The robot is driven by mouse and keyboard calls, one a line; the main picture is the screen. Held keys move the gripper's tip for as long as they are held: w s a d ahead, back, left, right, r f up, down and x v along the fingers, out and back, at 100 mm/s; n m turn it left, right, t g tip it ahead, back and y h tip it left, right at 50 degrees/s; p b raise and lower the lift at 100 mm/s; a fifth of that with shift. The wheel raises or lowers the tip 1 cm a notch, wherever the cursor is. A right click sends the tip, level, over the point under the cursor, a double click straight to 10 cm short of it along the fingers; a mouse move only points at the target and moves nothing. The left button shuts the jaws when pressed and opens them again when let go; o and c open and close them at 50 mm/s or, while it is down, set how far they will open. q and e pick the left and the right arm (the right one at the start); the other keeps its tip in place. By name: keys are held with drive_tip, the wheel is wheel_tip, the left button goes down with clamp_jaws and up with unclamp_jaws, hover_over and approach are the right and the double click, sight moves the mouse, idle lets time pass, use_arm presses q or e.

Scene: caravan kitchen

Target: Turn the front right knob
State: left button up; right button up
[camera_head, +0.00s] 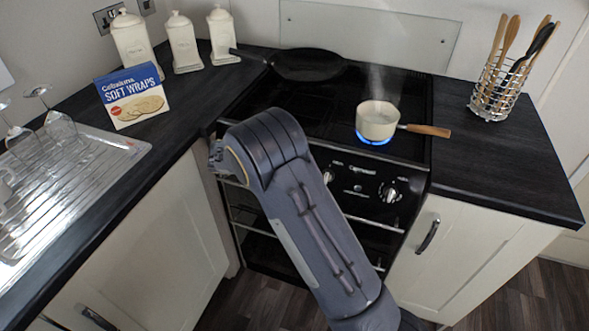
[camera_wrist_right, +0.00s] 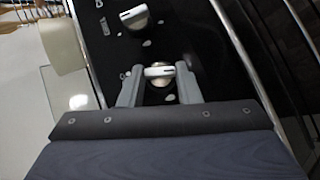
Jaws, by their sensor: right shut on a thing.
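My right gripper (camera_wrist_right: 160,78) shows in the wrist view with its two grey fingers shut on either side of a silver-and-white control knob (camera_wrist_right: 157,71) on the black cooker panel. Another knob (camera_wrist_right: 133,18) sits farther up that picture, apart from the fingers. Two knobs show to the right of the arm: the rightmost one (camera_head: 390,194) and one beside the arm (camera_head: 328,175). I cannot tell which knob is held. My left gripper is not in view.
A steaming cream saucepan (camera_head: 377,121) stands over a blue glowing ring, its wooden handle pointing right. A black frying pan (camera_head: 308,64) sits at the back of the hob. A utensil basket (camera_head: 498,92) stands on the right worktop. A wraps box (camera_head: 131,96) stands left.

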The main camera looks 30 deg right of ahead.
drive_tip(key=shift+n+h, duration=0.3)
drive_tip(key=shift+h, duration=0.1)
drive_tip(key=o, duration=1)
drive_tip(key=v, duration=0.7)
drive_tip(key=shift+a+r, duration=0.2)
drive_tip(key=shift+a, duration=0.15)
